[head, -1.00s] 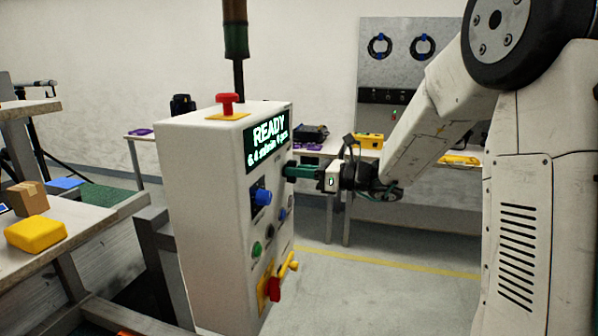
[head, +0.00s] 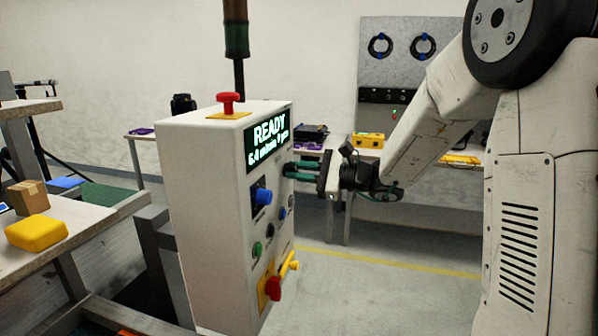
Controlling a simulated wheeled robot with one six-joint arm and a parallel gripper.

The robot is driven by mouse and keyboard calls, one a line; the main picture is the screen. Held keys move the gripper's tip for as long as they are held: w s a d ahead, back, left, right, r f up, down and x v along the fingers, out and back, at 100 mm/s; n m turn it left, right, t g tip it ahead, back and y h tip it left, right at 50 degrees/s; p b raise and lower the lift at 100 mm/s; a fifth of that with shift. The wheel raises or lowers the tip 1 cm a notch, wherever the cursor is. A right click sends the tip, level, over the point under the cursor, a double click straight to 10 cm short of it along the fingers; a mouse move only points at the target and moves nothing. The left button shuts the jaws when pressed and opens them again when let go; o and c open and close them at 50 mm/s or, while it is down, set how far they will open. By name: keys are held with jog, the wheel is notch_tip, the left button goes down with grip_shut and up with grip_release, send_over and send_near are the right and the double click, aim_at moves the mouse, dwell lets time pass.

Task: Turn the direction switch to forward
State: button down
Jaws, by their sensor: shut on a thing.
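The control cabinet (head: 205,215) is white and upright, with its control face turned to the right. Its lit display (head: 268,140) reads READY, with a smaller line below. My gripper (head: 291,169) is at the face just right of the display, with its two green fingers shut on a switch there. The fingers hide this switch, so its handle, label and pointing direction cannot be seen; by its place it seems to be the direction switch. A blue knob (head: 263,197) sits lower on the face, apart from my fingers.
Lower on the face are a green button (head: 257,249), a red handle (head: 273,288) and a yellow handle (head: 291,265). A red mushroom button (head: 229,102) tops the cabinet. The floor right of the cabinet is clear.

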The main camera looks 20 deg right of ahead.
jog(key=shift+n, duration=0.3)
jog(key=shift+f, duration=0.1)
jog(key=c, duration=1.4)
grip_release()
jog(key=shift+o, duration=0.2)
jog(key=v, duration=0.8)
